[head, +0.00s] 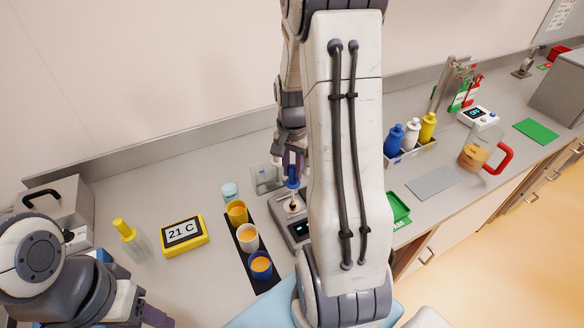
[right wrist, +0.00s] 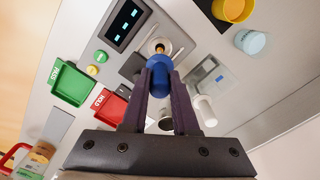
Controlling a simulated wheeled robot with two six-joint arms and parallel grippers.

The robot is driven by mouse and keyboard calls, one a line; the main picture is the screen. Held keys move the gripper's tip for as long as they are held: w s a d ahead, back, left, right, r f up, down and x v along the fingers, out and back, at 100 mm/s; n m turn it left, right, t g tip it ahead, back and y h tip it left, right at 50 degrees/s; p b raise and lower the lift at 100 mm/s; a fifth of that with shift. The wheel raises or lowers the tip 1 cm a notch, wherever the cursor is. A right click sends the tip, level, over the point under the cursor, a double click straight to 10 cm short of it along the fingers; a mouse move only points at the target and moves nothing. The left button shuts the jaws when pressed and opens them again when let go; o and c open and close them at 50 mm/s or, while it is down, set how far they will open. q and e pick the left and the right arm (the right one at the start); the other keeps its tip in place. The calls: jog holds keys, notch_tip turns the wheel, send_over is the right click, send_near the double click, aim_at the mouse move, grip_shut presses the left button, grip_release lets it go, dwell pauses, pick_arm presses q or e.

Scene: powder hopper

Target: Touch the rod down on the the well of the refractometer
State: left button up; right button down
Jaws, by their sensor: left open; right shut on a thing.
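The refractometer (head: 301,230) is a grey device with a dark display, partly hidden behind my right arm in the head view. Its round metal well (right wrist: 150,46) shows beside the display (right wrist: 127,22) in the right wrist view. My right gripper (right wrist: 160,82) is shut on the blue handle of the rod (right wrist: 160,72). The rod (head: 292,184) points down over the well in the head view. Its amber tip overlaps the well in the right wrist view; I cannot tell whether they touch. My left gripper (head: 142,312) is open and empty at the bottom left.
A black tray (head: 244,248) with several cups stands left of the refractometer. A yellow-framed 21 C display (head: 183,233) and a yellow-topped bottle (head: 127,236) are further left.

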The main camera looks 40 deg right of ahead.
jog(key=shift+f, duration=0.3)
dwell(0.4)
jog(key=shift+s+f, duration=0.1)
dwell(1.5)
notch_tip(320, 180, up, 5)
jog(key=p, duration=0.4)
jog(key=shift+r+p, duration=0.2)
jog(key=shift+p, duration=0.1)
jog(key=shift+f, duration=0.1)
